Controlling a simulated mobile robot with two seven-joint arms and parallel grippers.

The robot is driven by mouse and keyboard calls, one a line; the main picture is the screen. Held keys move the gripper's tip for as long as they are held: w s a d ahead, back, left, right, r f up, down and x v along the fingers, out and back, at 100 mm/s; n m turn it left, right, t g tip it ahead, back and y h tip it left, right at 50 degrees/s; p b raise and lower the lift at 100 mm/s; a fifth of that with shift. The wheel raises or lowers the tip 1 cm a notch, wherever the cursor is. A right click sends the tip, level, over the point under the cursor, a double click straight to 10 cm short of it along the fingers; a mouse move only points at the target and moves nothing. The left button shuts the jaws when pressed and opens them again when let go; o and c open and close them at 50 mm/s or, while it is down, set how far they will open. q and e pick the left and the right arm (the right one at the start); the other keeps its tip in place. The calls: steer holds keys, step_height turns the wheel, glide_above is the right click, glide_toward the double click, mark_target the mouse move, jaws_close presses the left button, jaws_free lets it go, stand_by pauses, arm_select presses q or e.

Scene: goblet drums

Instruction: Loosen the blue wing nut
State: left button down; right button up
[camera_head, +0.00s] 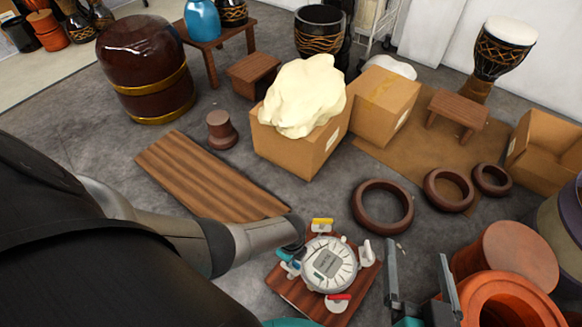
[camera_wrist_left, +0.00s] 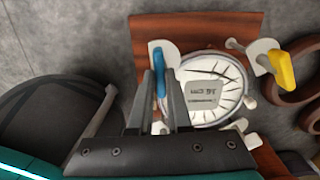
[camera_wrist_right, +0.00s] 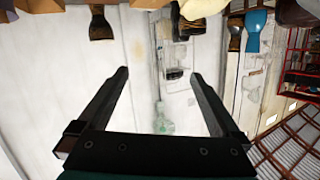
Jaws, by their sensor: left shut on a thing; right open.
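The blue wing nut (camera_wrist_left: 160,72) stands at the edge of a round white drum head (camera_head: 328,264) on a reddish wooden board (camera_head: 285,287). My left gripper (camera_wrist_left: 161,88) is shut on the blue wing nut, which shows between its fingers in the left wrist view. In the head view my left gripper (camera_head: 294,250) partly hides the nut. A yellow wing nut (camera_head: 322,223) is at the far side of the drum head, and a red one (camera_head: 338,298) at the near side. My right gripper (camera_head: 418,268) is open and empty, right of the board.
Brown rings (camera_head: 382,206) lie beyond the board. An orange drum shell (camera_head: 510,300) stands close to my right gripper. A wooden plank (camera_head: 200,172) and a cardboard box (camera_head: 300,150) with a cream-coloured bundle are further back. Grey floor lies between them.

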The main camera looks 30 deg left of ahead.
arm_select(q)
steer(key=shift+n, duration=1.1)
steer(key=n, duration=0.7)
steer(key=shift+p, duration=0.35)
steer(key=n, duration=0.4)
steer(key=shift+n, duration=0.3)
steer(key=n, duration=0.8)
steer(key=shift+n, duration=1.4)
arm_select(e)
steer(key=shift+d+f+g+h, duration=0.55)
steer(key=shift+d+g, duration=0.35)
steer(key=shift+g, duration=0.2)
